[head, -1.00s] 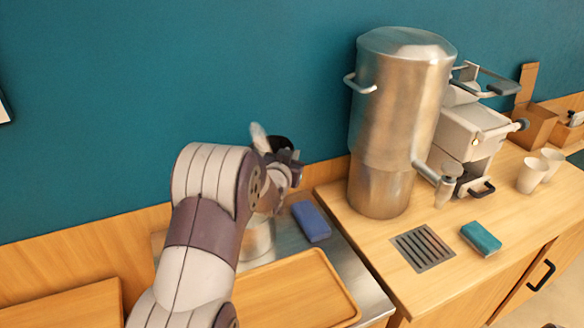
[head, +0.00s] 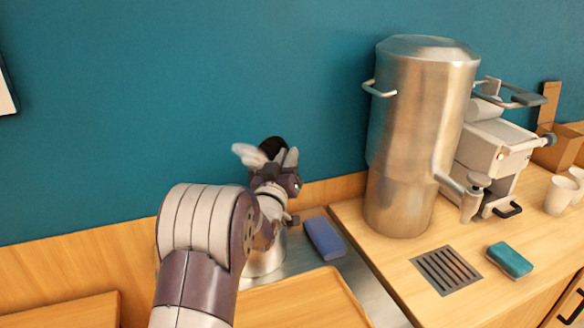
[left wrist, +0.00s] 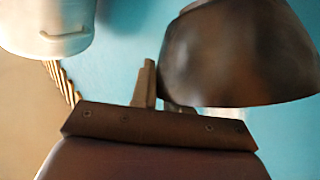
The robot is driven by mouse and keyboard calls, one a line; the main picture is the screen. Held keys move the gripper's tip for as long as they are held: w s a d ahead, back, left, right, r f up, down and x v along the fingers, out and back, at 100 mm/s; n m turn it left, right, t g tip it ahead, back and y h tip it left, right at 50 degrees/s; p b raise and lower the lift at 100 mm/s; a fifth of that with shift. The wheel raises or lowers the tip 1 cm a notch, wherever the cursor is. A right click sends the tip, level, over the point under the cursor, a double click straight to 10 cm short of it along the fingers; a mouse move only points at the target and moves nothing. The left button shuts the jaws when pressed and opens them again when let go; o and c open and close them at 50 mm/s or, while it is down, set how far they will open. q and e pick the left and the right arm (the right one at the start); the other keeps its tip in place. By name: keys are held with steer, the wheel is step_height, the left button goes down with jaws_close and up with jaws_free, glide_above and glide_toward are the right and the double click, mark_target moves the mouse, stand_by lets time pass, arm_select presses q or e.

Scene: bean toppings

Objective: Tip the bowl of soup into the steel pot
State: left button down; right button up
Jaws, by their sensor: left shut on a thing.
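My left gripper (head: 270,164) is shut on a dark bowl (head: 273,146) and holds it up in front of the blue wall. Most of the bowl is hidden behind the gripper in the head view. The bowl fills the upper right of the left wrist view (left wrist: 238,55), beside the finger (left wrist: 145,85); its inside and any soup do not show. The steel pot (head: 266,264) stands below the gripper on the counter, partly hidden by my arm. My right gripper does not show.
A blue sponge (head: 324,238) lies right of the pot. A wooden tray (head: 300,302) lies in front of it. A tall steel urn (head: 420,130) stands further right, with a drain grate (head: 446,270) and a teal sponge (head: 510,259) before it. A pale vessel (left wrist: 48,25) shows upper left in the wrist view.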

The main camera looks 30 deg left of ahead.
arm_select(q)
steer(key=shift+s+a+f+n+t+y+b, duration=0.15)
steer(key=shift+s+a+n+t+y+b, duration=0.25)
steer(key=shift+b, duration=0.75)
steer(key=shift+s+a+f+n+t+y+b, duration=0.15)
steer(key=shift+s+n+y+b, duration=0.25)
steer(key=shift+n+b, duration=0.5)
steer(key=s+a+f+n+y+b, duration=0.2)
steer(key=s+a+n+y+b, duration=0.2)
steer(key=b, duration=1.3)
steer(key=s+n+y, duration=0.3)
steer(key=n+y, duration=0.1)
steer(key=n, duration=0.2)
steer(key=shift+a+n+y, duration=0.15)
steer(key=shift+n+y, duration=0.25)
steer(key=shift+r, duration=0.1)
